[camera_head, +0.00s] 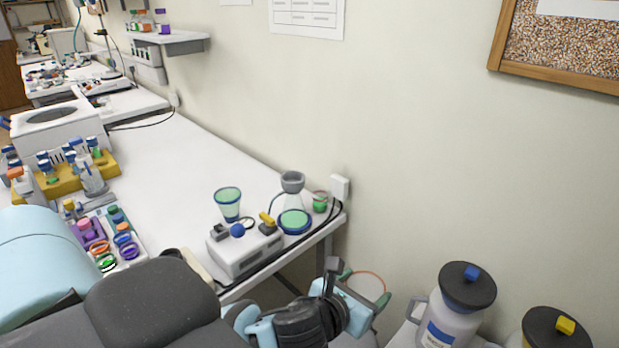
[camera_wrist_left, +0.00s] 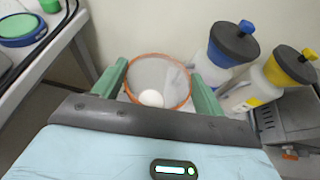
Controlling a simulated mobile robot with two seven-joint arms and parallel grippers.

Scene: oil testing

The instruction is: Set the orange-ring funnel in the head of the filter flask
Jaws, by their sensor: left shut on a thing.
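The orange-ring funnel (camera_wrist_left: 176,80) is held between the two green fingers of my left gripper (camera_wrist_left: 160,71). Its orange rim faces up and its wall is translucent, with a pale round spot at the bottom. In the head view my left gripper (camera_head: 364,287) holds the funnel (camera_head: 367,276) in the air, off the bench's right end and to the lower right of the flask. The filter flask (camera_head: 291,199) stands near that end, with a grey head on a clear body; a green disc with a blue rim shows at its foot. My right gripper is not in view.
A small jar (camera_head: 320,201) is near the wall. Lidded containers (camera_head: 466,288) stand below right. The bench's middle (camera_head: 190,165) is clear.

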